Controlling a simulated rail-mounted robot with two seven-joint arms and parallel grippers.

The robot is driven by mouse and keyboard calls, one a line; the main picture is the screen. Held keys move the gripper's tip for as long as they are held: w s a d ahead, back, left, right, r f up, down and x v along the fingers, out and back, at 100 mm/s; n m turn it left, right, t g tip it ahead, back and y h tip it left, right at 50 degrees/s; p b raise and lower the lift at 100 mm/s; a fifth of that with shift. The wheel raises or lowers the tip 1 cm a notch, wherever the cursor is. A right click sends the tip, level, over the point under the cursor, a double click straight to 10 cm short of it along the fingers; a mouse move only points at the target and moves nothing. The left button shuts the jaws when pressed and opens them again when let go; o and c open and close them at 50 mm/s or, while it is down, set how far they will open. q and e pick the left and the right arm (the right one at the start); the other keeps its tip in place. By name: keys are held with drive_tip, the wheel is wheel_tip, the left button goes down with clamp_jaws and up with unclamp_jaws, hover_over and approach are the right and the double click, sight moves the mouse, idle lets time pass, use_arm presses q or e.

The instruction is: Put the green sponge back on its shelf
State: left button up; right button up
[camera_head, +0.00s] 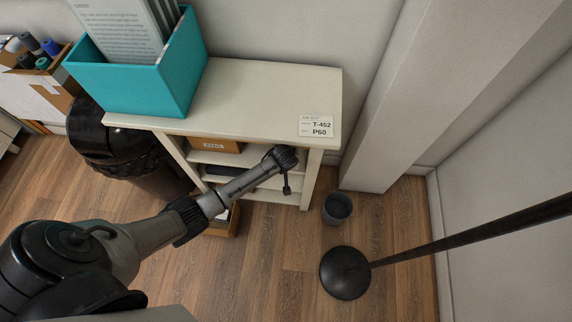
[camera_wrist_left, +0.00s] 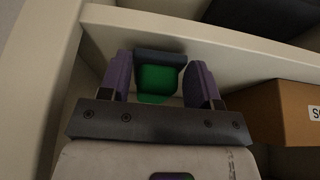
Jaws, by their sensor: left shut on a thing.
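The green sponge (camera_wrist_left: 158,80) is between the two purple-sided fingers of my left gripper (camera_wrist_left: 161,68) in the left wrist view. A dark grey strip runs along its far edge. The gripper is shut on the sponge. A cream shelf board (camera_wrist_left: 215,40) lies just beyond the fingertips. In the head view my left arm reaches to the front of the cream shelf unit (camera_head: 265,90), with the left gripper (camera_head: 286,160) near its right side. The sponge cannot be made out there. Whether the sponge touches a shelf cannot be told. My right gripper is not in view.
A cardboard box (camera_wrist_left: 270,112) sits close to the right of the gripper. A teal box (camera_head: 135,85) of papers stands on the unit. A black bin (camera_head: 120,145) is left of it. A small grey pot (camera_head: 337,208) and a round-based stand (camera_head: 343,272) are on the floor.

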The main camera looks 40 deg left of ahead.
use_arm(q)
drive_tip(key=shift+s+f, duration=0.15)
drive_tip(key=shift+f, duration=0.05)
drive_tip(key=shift+d, duration=0.1)
drive_tip(key=shift+f, duration=0.15)
drive_tip(key=o, duration=0.9)
